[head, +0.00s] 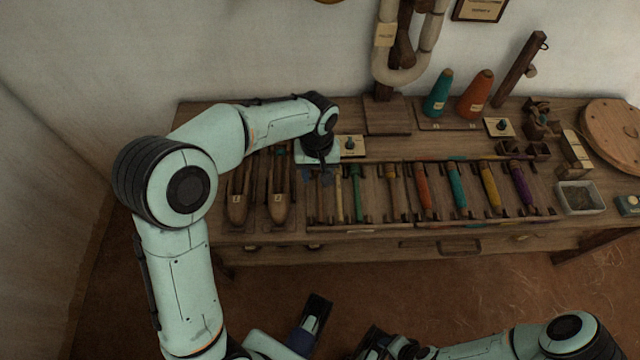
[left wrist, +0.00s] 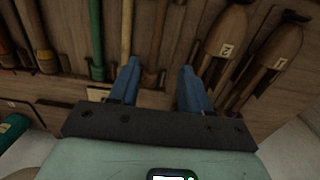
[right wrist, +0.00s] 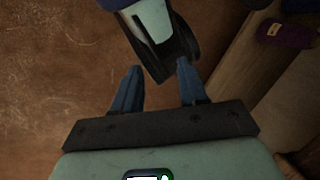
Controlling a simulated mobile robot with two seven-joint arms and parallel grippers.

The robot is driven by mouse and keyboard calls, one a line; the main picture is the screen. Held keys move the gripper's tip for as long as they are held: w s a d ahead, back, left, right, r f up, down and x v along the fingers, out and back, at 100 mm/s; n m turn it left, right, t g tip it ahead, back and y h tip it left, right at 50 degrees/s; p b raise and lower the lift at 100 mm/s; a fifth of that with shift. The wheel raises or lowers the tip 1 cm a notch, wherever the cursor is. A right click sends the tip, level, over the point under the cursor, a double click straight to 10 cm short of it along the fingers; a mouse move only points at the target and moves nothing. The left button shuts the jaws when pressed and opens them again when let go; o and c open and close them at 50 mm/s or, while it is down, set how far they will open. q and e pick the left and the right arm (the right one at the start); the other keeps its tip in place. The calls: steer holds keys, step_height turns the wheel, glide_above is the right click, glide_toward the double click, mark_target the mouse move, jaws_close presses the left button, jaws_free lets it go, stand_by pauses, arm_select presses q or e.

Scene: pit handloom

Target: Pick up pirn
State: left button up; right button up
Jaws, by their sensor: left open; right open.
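Several pirns lie side by side in a rack on the bench: orange (head: 423,192), teal (head: 457,188), yellow (head: 490,187), purple (head: 521,186), and a green one (head: 357,180). My left gripper (head: 318,175) is open and points down over the rack's left end. In the left wrist view its fingers (left wrist: 158,78) are apart with a thin brown stick-like pirn (left wrist: 157,42) between and beyond them. A pale one (left wrist: 127,28) and the green one (left wrist: 96,40) are to its left. My right gripper (right wrist: 159,80) is open and empty, low in front of the bench.
Two wooden shuttles (head: 237,207) lie left of the rack, labelled in the left wrist view (left wrist: 227,48). Teal and orange cones (head: 475,95) stand behind. A grey tray (head: 582,198) and a round wooden disc (head: 617,135) are on the right. The floor in front is open.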

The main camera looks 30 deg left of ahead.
arm_select(q)
glide_above(320, 194)
steer(key=f, duration=0.4)
steer(key=shift+s+a+f+b, duration=0.2)
steer(key=shift+a+b, duration=0.1)
steer(key=shift+b, duration=0.1)
steer(key=f, duration=0.1)
steer(key=f+b, duration=0.1)
steer(key=f, duration=0.3)
steer(key=shift+w+d+f+b, duration=0.1)
steer(key=shift+w+d+b, duration=0.05)
steer(key=shift+d+b, duration=0.2)
jaws_close()
arm_select(e)
steer(key=shift+t+h, duration=0.4)
steer(key=shift+t, duration=0.3)
steer(key=w+f, duration=0.1)
steer(key=w+d+f, duration=0.1)
steer(key=w, duration=0.1)
steer(key=w+d+f, duration=0.1)
steer(key=shift+w+f, duration=0.1)
steer(key=shift+w, duration=0.05)
